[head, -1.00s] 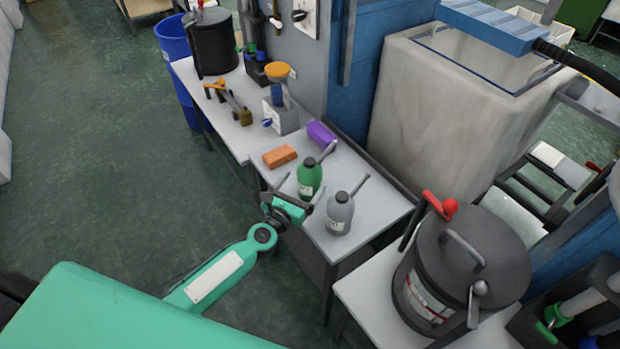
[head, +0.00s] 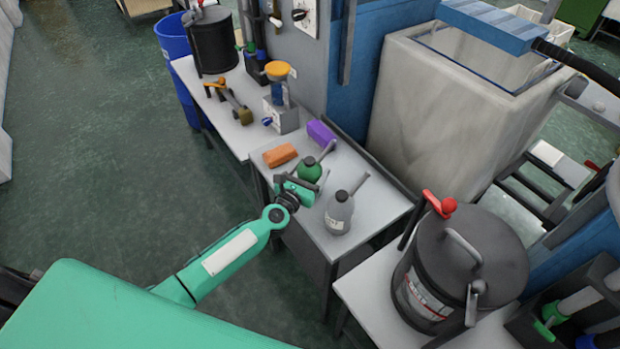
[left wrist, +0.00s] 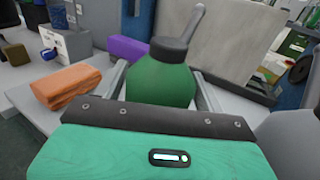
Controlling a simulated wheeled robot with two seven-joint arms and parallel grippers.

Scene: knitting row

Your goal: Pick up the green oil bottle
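The green oil bottle (head: 308,170) with a dark cap and grey spout stands upright on the grey table (head: 352,250). In the head view its lower part is hidden behind my left gripper (head: 301,181). In the left wrist view the bottle (left wrist: 160,82) is straight ahead, between the two fingers of the left gripper (left wrist: 162,88). The fingers are spread, one on each side of the bottle; I cannot tell whether either touches it. My right gripper is not in view.
A grey bottle (head: 339,213) stands close to the right of the green one. An orange brick-like block (head: 280,155) and a purple block (head: 321,133) lie behind on the table. A large dark drum (head: 462,265) stands at right. Open floor (head: 110,170) is at left.

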